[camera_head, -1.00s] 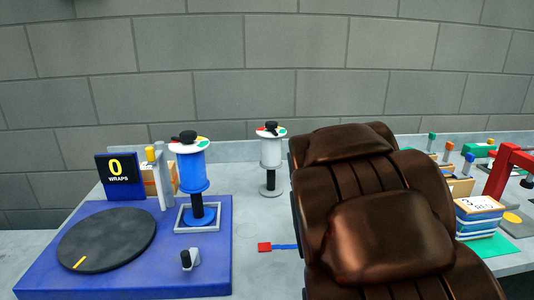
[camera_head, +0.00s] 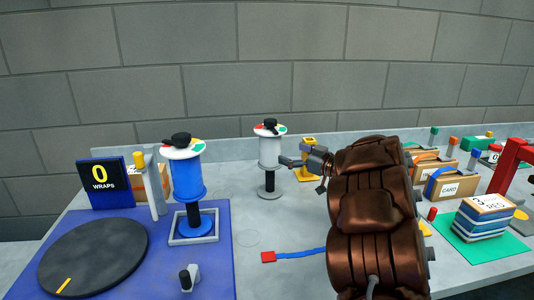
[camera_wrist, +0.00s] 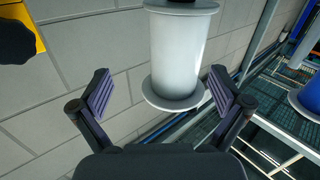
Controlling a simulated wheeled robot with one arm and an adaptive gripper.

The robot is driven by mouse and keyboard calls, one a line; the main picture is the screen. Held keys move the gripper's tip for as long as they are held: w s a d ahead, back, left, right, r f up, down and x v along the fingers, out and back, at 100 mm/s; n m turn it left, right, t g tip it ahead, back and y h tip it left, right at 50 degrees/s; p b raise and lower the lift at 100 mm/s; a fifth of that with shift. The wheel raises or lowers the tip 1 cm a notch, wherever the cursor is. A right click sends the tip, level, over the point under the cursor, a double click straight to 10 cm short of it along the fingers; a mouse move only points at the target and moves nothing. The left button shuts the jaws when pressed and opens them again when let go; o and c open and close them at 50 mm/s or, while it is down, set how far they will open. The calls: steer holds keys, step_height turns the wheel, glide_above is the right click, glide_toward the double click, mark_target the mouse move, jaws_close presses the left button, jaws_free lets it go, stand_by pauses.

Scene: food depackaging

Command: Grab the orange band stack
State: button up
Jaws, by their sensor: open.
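A brown stack with an orange band (camera_head: 427,165) stands at the right of the table in the head view, behind a stack with a blue band marked CARD (camera_head: 455,187). My arm partly covers that side. My gripper (camera_head: 288,162) is open in the middle of the table, pointing left, close to a white spool (camera_head: 269,152) on a stand and well left of the orange band stack. In the wrist view my gripper (camera_wrist: 160,82) has its fingers wide apart, with the white spool (camera_wrist: 180,50) showing between and beyond them. The orange band stack is not in the wrist view.
A blue spool (camera_head: 187,178) and a black turntable (camera_head: 93,258) stand on a blue base at left. A yellow stand (camera_head: 308,174) is behind my gripper. A blue strip with a red end (camera_head: 268,257) lies in front. A labelled stack sits on a green mat (camera_head: 472,248) at right.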

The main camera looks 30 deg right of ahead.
mark_target(281, 154)
steer(key=shift+s+a+f+y, duration=0.15)
steer(key=shift+a+f+y, duration=0.3)
steer(key=shift+y, duration=0.35)
steer(key=shift+a+p+x, duration=0.2)
steer(key=shift+p+x, duration=0.4)
steer(key=shift+x, duration=1.1)
steer(key=p+x, duration=0.1)
steer(key=x, duration=0.3)
steer(key=shift+s+f, duration=0.1)
steer(key=shift+c, duration=0.4)
steer(key=c, duration=1.4)
